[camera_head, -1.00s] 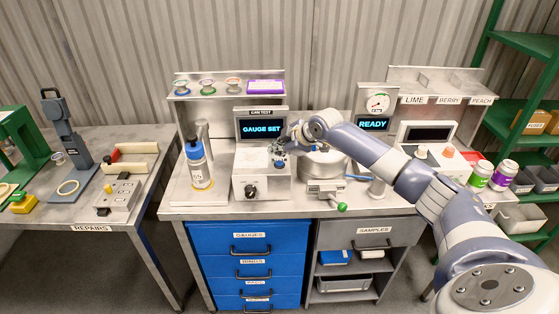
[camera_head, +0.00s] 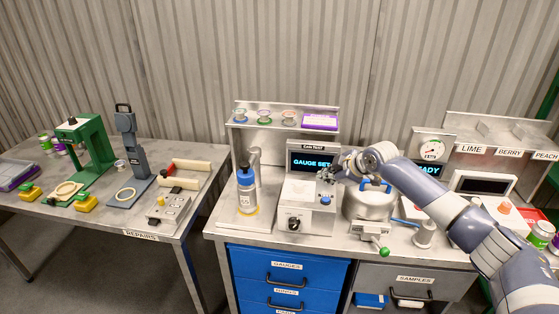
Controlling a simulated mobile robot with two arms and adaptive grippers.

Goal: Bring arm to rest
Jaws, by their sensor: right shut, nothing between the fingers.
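My right arm reaches in from the right edge. Its gripper (camera_head: 327,175) is shut and empty, just above and behind the small blue knob on top of the can test unit (camera_head: 303,212). The unit's screen (camera_head: 309,162) reads "GAUGE SET" and is partly hidden by the gripper. My right wrist passes over the round metal vessel (camera_head: 366,204) with a blue handle and partly hides the "READY" display (camera_head: 428,169). My left gripper is not in view.
A green-knobbed lever (camera_head: 384,251) juts out at the bench front. A shelf (camera_head: 285,129) holds gauge rings behind. The repairs table (camera_head: 190,222) with tools stands at the left, across a gap.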

